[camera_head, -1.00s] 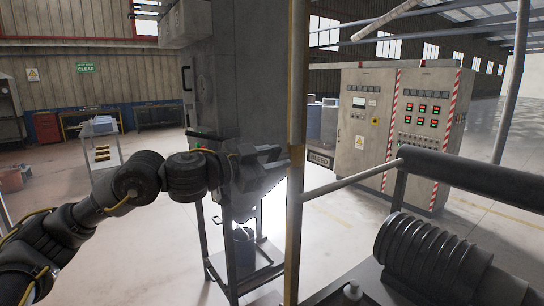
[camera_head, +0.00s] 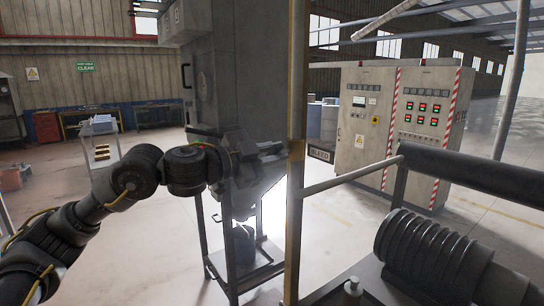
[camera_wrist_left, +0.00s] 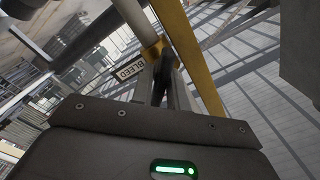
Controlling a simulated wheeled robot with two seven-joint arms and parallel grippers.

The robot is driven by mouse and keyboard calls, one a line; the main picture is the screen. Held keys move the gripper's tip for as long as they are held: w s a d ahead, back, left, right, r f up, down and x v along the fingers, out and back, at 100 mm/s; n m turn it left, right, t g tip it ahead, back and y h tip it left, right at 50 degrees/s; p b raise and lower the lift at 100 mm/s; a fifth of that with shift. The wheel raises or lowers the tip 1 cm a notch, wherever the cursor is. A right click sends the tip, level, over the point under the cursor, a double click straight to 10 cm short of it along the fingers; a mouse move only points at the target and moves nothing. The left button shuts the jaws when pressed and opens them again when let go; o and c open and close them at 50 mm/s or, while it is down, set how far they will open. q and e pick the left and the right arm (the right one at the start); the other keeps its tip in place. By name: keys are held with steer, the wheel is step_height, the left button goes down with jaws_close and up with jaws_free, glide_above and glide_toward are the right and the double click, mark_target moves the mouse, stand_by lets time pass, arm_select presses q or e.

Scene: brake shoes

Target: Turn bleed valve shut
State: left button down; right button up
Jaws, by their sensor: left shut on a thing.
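My left gripper (camera_head: 280,150) reaches in from the left to the yellow upright pipe (camera_head: 296,90). In the left wrist view the gripper (camera_wrist_left: 164,78) is shut on a dark, narrow valve handle (camera_wrist_left: 158,88), beside the yellow pipe (camera_wrist_left: 190,60). A small plate reading BLEED (camera_wrist_left: 130,68) hangs just left of the fingers there; in the head view the plate (camera_head: 320,154) shows right of the pipe. The fingers cover much of the handle, and the valve body is hard to make out. My right gripper is not in view.
A grey rail (camera_head: 350,180) runs right from the pipe, and a dark thick bar (camera_head: 470,175) crosses at the right. A ribbed dark cylinder (camera_head: 430,255) sits at lower right. A grey machine (camera_head: 225,80) on a stand is behind my gripper. A control cabinet (camera_head: 400,130) stands farther back.

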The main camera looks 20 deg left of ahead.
arm_select(q)
steer(key=m+b, duration=0.2)
steer(key=m, duration=0.3)
steer(key=shift+f+m+b, duration=0.15)
steer(key=shift+m+b, duration=0.15)
steer(key=shift+b, duration=0.1)
steer(key=shift+m+b, duration=0.7)
steer(key=shift+m, duration=0.9)
steer(key=shift+m+b, duration=0.3)
steer(key=c, duration=1.5)
jaws_free()
steer(key=shift+s, duration=0.1)
